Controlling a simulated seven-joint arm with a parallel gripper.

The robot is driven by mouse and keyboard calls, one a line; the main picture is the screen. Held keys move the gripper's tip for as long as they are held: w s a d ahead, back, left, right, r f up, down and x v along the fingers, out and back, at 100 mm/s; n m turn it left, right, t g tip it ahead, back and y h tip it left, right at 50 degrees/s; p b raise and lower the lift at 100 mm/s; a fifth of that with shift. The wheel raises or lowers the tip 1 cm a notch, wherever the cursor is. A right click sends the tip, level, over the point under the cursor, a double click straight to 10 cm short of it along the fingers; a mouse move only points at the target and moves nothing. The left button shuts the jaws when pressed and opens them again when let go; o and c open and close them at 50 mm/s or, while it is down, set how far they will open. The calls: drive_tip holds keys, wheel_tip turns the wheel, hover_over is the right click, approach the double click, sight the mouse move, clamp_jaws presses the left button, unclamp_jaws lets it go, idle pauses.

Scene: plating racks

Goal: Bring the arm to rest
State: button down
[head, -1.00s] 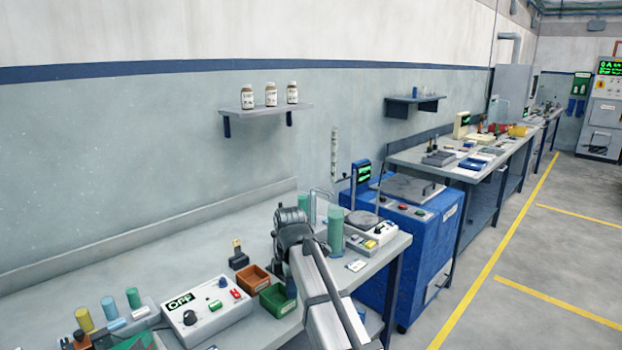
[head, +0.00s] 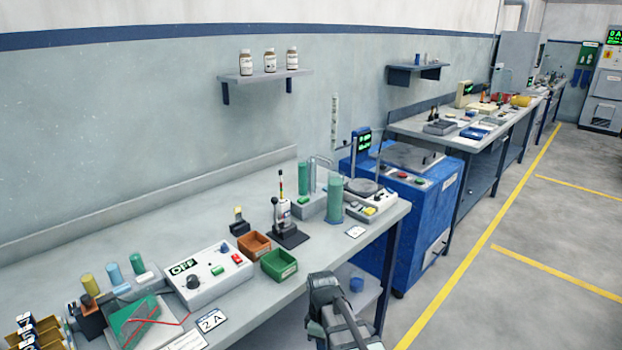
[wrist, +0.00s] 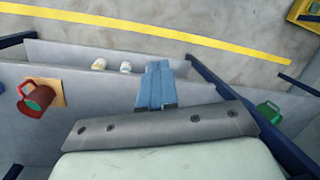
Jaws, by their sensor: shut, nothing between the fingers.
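In the wrist view my gripper (wrist: 159,72) shows as two blue fingers side by side, closed together with nothing held between them. The fingers overlap the grey shelf surface and point toward the floor strip beyond it. In the head view my arm (head: 336,308) is at the lower middle, in front of the bench's front edge; the gripper itself is not distinguishable there. The workbench (head: 130,235) runs along the wall behind the arm.
A power box (head: 205,275), orange bin (head: 254,245) and green bin (head: 279,265) stand near the bench edge. A blue cabinet (head: 405,240) stands at its right end. The wrist view shows a red mug (wrist: 28,97) and a green item (wrist: 269,112). The floor at right is clear.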

drive_tip(key=s+d+f+m+g, duration=0.1)
drive_tip(key=s+d+f+m, duration=0.15)
drive_tip(key=f, duration=0.35)
drive_tip(key=s+d+f+m, duration=0.1)
drive_tip(key=s+d+f, duration=0.2)
drive_tip(key=f, duration=0.2)
drive_tip(key=s+d+f+m+g, duration=0.1)
drive_tip(key=s+d+f+m, duration=0.1)
drive_tip(key=s+f, duration=0.4)
drive_tip(key=s+d+f+m+g, duration=0.1)
drive_tip(key=s+d+f+m, duration=0.2)
drive_tip(key=s, duration=0.8)
drive_tip(key=s+d+f+m+g, duration=0.1)
drive_tip(key=s+d+f+m, duration=0.2)
drive_tip(key=s+f, duration=0.6)
drive_tip(key=shift+s+d+f+m, duration=0.15)
drive_tip(key=shift+s+f+m, duration=0.1)
drive_tip(key=shift+f+m, duration=0.8)
